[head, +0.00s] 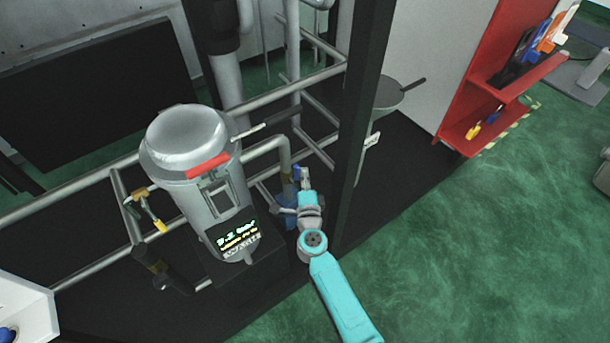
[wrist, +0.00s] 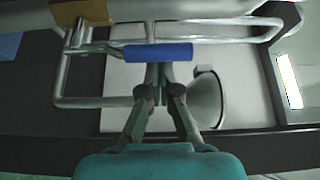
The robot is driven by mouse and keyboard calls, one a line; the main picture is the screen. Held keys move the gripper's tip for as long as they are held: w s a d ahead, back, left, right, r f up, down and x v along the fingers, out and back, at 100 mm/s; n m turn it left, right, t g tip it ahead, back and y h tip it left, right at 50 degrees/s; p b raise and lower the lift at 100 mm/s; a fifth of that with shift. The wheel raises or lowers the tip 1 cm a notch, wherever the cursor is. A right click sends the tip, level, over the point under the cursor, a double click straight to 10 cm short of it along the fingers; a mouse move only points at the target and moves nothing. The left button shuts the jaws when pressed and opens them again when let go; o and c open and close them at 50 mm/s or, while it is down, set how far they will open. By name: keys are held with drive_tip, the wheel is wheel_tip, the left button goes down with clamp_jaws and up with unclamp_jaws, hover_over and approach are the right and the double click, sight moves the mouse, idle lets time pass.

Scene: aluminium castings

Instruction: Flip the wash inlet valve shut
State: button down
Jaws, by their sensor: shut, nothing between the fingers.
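A blue valve handle (wrist: 158,53) on a metal lever lies across the pipework in the wrist view, running left to right. In the head view a small part of the blue handle (head: 296,173) shows beside my fingers. No label tells whether it is the wash inlet valve. My gripper (wrist: 159,72) is shut and empty, its fingertips together at the handle's near edge. I cannot tell whether they touch it. In the head view my gripper (head: 304,172) is right of the grey vessel, partly covering the valve.
Green floor (head: 470,240) is clear at right.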

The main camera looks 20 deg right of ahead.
drive_tip(key=shift+s+a+n+t, duration=0.15)
drive_tip(key=shift+a+n+t, duration=0.15)
drive_tip(key=shift+a+n, duration=0.2)
drive_tip(key=shift+s+a+n+t, duration=0.15)
drive_tip(key=shift+a+n+t, duration=0.3)
drive_tip(key=shift+n, duration=0.25)
drive_tip(key=s+a+f+n+t+y, duration=0.1)
drive_tip(key=a+f+n+t+y, duration=0.1)
drive_tip(key=n+y, duration=0.4)
drive_tip(key=s+a+f+n+t+y, duration=0.1)
drive_tip(key=a+f+n+y, duration=0.4)
drive_tip(key=n, duration=1.1)
drive_tip(key=shift+s+f+n+t+y, duration=0.15)
drive_tip(key=shift+n+t+y, duration=0.2)
drive_tip(key=shift+y, duration=0.25)
